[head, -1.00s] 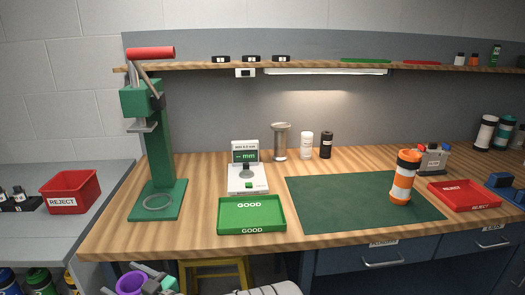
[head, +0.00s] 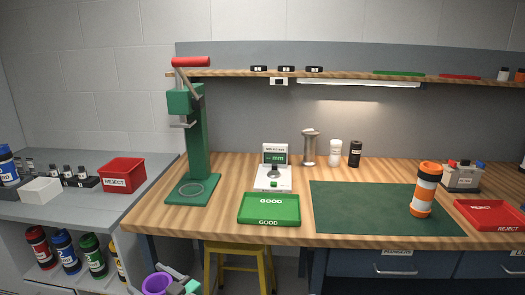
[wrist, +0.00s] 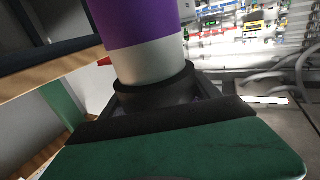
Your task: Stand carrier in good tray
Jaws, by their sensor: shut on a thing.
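A purple and white carrier (wrist: 150,60) with a black end is held in my gripper (head: 168,281). In the head view, the purple top of the carrier (head: 156,284) shows at the bottom edge, low in front of the bench; the rest of it is cut off. In the wrist view, the carrier stands out from the dark jaw pad. The green good tray (head: 268,222) lies on the wooden bench near its front edge, left of the green mat. It looks empty. The carrier is apart from the tray, below and left of it in the picture.
A green press (head: 192,150) stands left of the tray, and a gauge (head: 273,168) stands behind it. An orange and white carrier (head: 425,190) stands on the mat (head: 360,210). A red reject tray (head: 490,214) is at right. A yellow stool (head: 240,250) is under the bench.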

